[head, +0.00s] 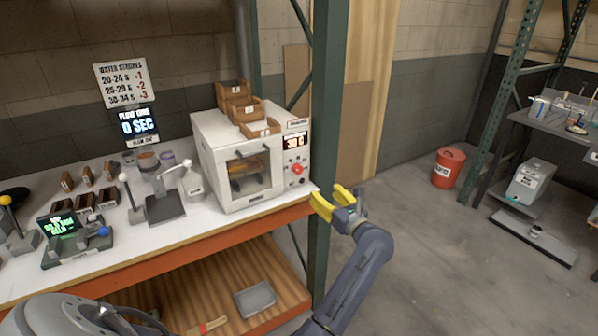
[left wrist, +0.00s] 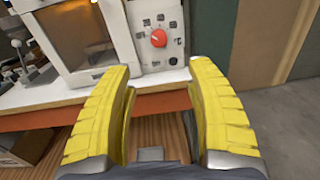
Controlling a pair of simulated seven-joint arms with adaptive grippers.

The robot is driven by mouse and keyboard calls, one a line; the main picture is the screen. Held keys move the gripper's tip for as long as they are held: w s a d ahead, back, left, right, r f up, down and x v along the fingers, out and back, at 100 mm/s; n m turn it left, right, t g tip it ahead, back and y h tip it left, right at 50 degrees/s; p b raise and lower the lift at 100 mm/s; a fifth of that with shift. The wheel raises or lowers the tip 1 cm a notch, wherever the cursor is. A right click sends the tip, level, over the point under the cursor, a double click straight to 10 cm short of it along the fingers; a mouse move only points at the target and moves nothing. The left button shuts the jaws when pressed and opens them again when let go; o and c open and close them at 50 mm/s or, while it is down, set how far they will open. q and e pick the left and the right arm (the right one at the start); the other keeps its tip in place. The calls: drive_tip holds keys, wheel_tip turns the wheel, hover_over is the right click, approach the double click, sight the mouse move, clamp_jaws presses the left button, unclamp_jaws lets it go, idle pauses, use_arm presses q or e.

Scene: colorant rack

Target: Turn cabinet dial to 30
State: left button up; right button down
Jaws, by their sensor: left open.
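The white cabinet (head: 211,165) with a glass door stands at the right end of the bench. The dial (left wrist: 158,38) also shows in the left wrist view, above and between the fingers. My left gripper (head: 335,203) has yellow fingers, is open and empty, and hangs off the bench's right end, lower than the dial and apart from it. My right gripper is out of view.
Wooden bins (head: 240,107) sit on the cabinet. A green rack post (head: 325,130) stands just right of the cabinet. A lever stand (head: 165,207) and small blocks are to its left. A red bucket (head: 448,168) stands on the floor; the floor nearby is clear.

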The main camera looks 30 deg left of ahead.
use_arm(q)
drive_tip(key=n, duration=0.2)
approach(299, 171)
drive_tip(key=x, duration=1)
drive_tip(key=shift+w+a+r, duration=0.1)
drive_tip(key=shift+w+a, duration=0.05)
drive_tip(key=shift+a, duration=0.05)
clamp_jaws()
idle(0.5)
